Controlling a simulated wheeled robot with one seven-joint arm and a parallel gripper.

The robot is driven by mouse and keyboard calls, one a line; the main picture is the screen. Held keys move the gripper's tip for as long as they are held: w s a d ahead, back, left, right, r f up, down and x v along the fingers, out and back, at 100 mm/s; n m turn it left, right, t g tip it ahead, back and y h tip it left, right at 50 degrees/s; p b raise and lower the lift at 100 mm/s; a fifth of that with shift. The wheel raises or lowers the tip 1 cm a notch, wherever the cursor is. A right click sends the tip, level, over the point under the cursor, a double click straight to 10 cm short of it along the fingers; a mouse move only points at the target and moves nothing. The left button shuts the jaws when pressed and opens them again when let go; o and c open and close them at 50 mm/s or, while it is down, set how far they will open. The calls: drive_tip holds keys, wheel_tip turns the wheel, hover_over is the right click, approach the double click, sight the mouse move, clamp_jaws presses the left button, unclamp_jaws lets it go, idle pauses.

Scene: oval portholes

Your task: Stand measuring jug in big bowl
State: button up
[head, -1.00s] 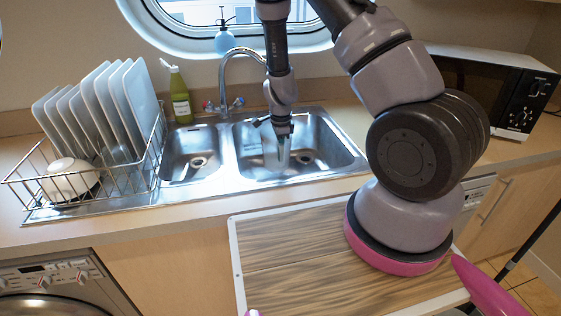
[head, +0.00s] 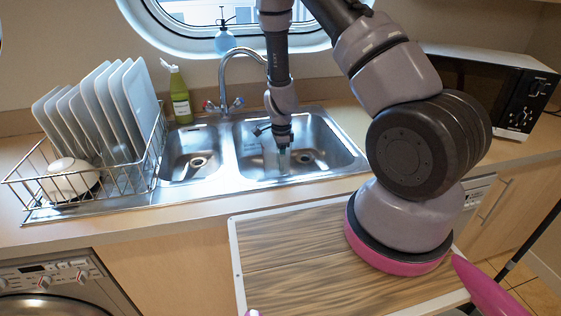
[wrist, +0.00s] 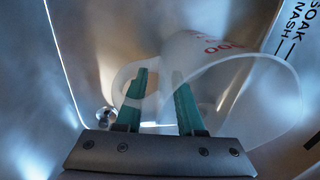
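The measuring jug (wrist: 235,90) shows in the wrist view as a translucent white vessel with red markings, its wide mouth to the right and its loop handle on the left. My gripper (wrist: 160,72) has two teal fingers, spread apart, with a gap between the tips. The left finger overlaps the handle loop and the right finger overlaps the jug's near side; firm contact cannot be told. In the head view my gripper (head: 283,152) points down into the right sink basin (head: 325,160), where the jug is hard to make out. No big bowl can be identified for certain.
A wire rack (head: 140,180) with grey plates (head: 135,95) and a white bowl (head: 70,180) stands left of the sink. The tap (head: 228,75) and a green bottle (head: 180,95) are behind. A microwave (head: 500,95) is at right. The wooden board (head: 295,250) in front is bare.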

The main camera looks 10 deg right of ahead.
wheel_tip(320, 180, up, 12)
drive_tip(key=shift+s+r, duration=0.15)
drive_tip(key=shift+s, duration=0.2)
drive_tip(key=s+d+r+n+t+y, duration=0.1)
drive_tip(key=s+r+n+y, duration=0.15)
drive_tip(key=r, duration=0.85)
drive_tip(key=s+r+n+t+y, duration=0.1)
drive_tip(key=s+r+n, duration=0.25)
drive_tip(key=r, duration=0.75)
drive_tip(key=s+d+r+n+t, duration=0.2)
drive_tip(key=s+r+n, duration=0.2)
drive_tip(key=s+r, duration=0.3)
drive_tip(key=s+d+r+n+t+h, duration=0.1)
drive_tip(key=s+d+r+n+t, duration=0.1)
drive_tip(key=s+r+n, duration=0.2)
drive_tip(key=s+r, duration=0.3)
drive_tip(key=s, duration=0.1)
drive_tip(key=shift+s+d+t, duration=0.25)
drive_tip(key=shift+s+t, duration=0.05)
drive_tip(key=shift+s, duration=0.1)
